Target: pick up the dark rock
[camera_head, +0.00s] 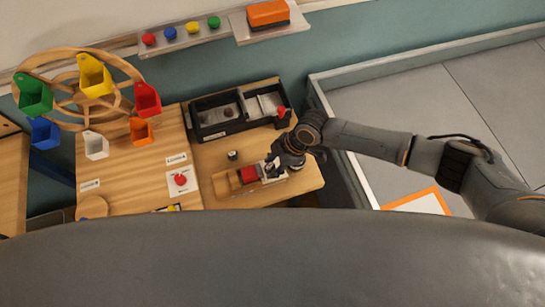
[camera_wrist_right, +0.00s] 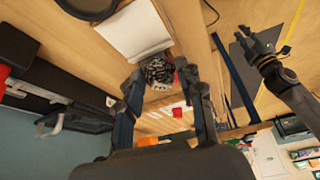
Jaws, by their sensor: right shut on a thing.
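The dark rock (camera_wrist_right: 158,71) is a rough, speckled dark lump between the fingertips of my right gripper (camera_wrist_right: 160,80) in the right wrist view. The fingers are shut on it. In the head view my right gripper (camera_head: 274,168) is low over the right side of the wooden table, at the right end of a small wooden tray (camera_head: 222,184) with a red block (camera_head: 248,174). I cannot make out the rock there. My left gripper (camera_wrist_right: 262,45) shows at the upper right of the right wrist view, with its fingers apart and empty. It is outside the head view.
A black two-part bin (camera_head: 224,130) stands behind my right gripper. A small dark round object (camera_head: 232,155) is on the table left of it. A red button (camera_head: 180,179) is further left. A wooden wheel (camera_head: 70,98) with coloured buckets stands at the far left.

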